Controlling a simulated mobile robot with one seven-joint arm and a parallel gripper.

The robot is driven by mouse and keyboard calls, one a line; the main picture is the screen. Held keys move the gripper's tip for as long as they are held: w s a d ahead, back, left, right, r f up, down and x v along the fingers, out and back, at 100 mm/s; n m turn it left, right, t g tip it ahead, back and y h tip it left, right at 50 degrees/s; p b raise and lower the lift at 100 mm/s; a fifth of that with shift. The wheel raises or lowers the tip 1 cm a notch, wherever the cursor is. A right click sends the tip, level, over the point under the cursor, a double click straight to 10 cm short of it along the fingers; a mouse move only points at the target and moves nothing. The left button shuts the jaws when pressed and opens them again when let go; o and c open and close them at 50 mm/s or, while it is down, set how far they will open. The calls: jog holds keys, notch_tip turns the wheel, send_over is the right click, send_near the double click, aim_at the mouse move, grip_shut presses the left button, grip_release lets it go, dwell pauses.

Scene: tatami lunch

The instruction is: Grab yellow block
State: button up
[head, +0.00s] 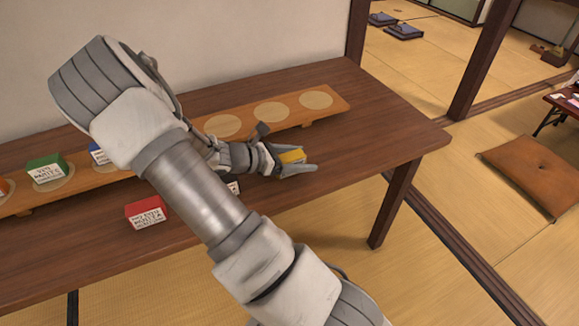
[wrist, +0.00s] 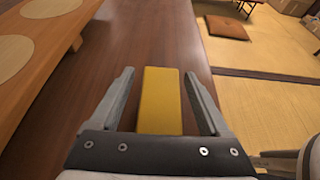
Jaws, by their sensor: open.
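The yellow block (head: 291,156) is on the right part of the dark wooden table, in front of the long wooden board. In the wrist view the yellow block (wrist: 161,100) lies between the two fingers of my gripper (wrist: 161,85), with a gap on each side. My gripper (head: 299,165) is open around the block in the head view, and a finger hides part of the block's lower side.
The wooden board (head: 336,100) with round pale discs runs along the back of the table (head: 385,125). A green block (head: 46,168) and a blue block (head: 97,153) are on the board; a red block (head: 146,212) is on the table. The table's right end is clear.

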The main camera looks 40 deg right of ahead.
jog(key=shift+d, duration=0.1)
grip_shut()
dwell(0.4)
